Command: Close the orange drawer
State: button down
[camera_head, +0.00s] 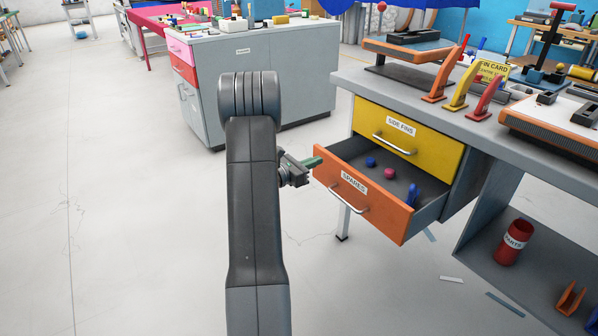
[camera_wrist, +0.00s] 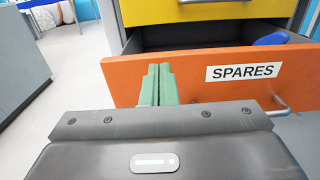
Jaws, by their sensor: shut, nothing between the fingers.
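The orange drawer (camera_head: 362,196), labelled SPARES, is pulled out below the yellow SIDE FINS drawer (camera_head: 408,136). It has a silver handle (camera_head: 348,198) and holds a few small blue and pinkish items. The orange front (camera_wrist: 206,75) also shows in the wrist view. My gripper (camera_head: 316,160) is at the left end of the orange front, near its upper corner. In the wrist view its green fingers (camera_wrist: 157,82) are together with nothing between them and point at the front, left of the label. I cannot tell whether they touch it.
A grey cabinet (camera_head: 260,75) with pink and red drawers stands to the left. The workbench top (camera_head: 400,80) above the drawers carries fins and boards. A red can (camera_head: 513,242) stands on the lower shelf at right. The floor (camera_head: 120,200) at left is clear.

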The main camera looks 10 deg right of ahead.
aim_at(329, 156)
jog(key=shift+x, duration=1.45)
jog(key=b+x, duration=0.2)
jog(key=x, duration=1.1)
jog(key=shift+d, duration=0.35)
jog(key=shift+w+a, duration=0.1)
jog(key=shift+w, duration=0.05)
